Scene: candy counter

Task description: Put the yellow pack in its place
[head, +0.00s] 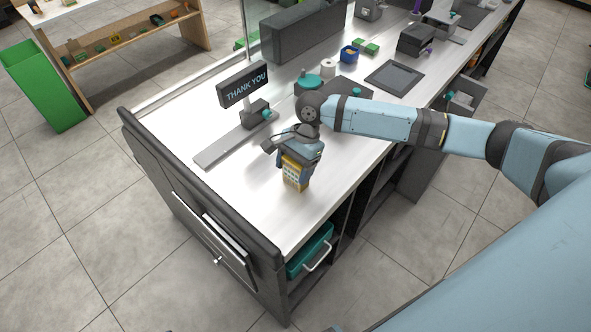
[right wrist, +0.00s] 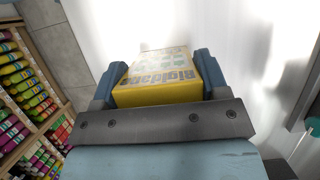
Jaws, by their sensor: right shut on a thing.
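The yellow pack (head: 295,172) is upright under my right gripper (head: 298,160), over the near left part of the white counter (head: 240,190). I cannot tell if its base touches the counter. In the right wrist view the yellow pack (right wrist: 158,75) shows printed lettering and sits between the two blue fingers of my right gripper (right wrist: 158,82), which is shut on it. My left gripper is not in view.
A "THANK YOU" display (head: 243,85) stands behind the gripper. A teal round thing (head: 308,82), a white roll (head: 328,68) and a dark flat pad (head: 394,77) lie farther back. A teal bin (head: 310,252) sits below the counter. The counter's front left is clear.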

